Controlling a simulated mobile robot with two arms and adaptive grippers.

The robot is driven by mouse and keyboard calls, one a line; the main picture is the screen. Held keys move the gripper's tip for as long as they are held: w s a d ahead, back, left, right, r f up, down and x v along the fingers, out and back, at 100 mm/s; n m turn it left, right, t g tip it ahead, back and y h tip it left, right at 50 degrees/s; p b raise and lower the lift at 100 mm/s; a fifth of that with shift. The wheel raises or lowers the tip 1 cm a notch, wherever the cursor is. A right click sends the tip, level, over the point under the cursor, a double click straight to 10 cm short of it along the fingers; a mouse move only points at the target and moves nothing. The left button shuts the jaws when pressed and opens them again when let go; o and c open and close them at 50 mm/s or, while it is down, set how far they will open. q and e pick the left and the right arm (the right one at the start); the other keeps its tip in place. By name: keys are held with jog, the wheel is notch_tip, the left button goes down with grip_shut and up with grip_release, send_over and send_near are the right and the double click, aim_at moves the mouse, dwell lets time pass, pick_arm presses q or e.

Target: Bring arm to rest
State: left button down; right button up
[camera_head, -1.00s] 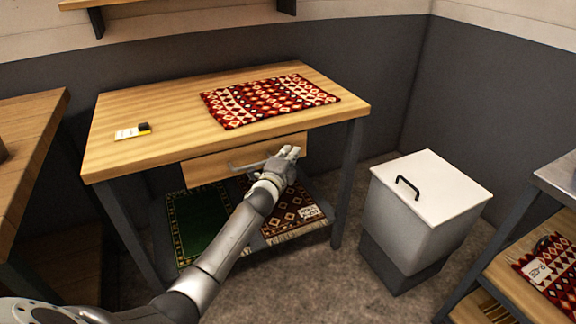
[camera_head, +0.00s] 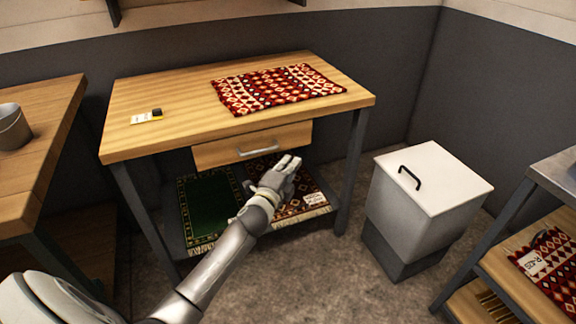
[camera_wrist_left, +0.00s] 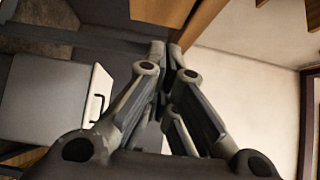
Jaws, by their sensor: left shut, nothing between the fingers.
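My left gripper (camera_head: 287,163) is in front of and below the drawer of the wooden table, apart from the drawer handle (camera_head: 258,150). Its fingers are together with nothing between them; they also show shut in the left wrist view (camera_wrist_left: 172,50). The left arm (camera_head: 225,260) reaches in from the lower left. The drawer (camera_head: 252,143) looks shut or nearly shut under the tabletop. My right gripper is not in view.
A white-lidded bin (camera_head: 430,180) stands right. A side bench (camera_head: 50,130) holds a metal bucket (camera_head: 13,127).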

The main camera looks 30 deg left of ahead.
pick_arm(q)
jog(key=shift+s+d, duration=0.15)
jog(key=shift+s, duration=0.65)
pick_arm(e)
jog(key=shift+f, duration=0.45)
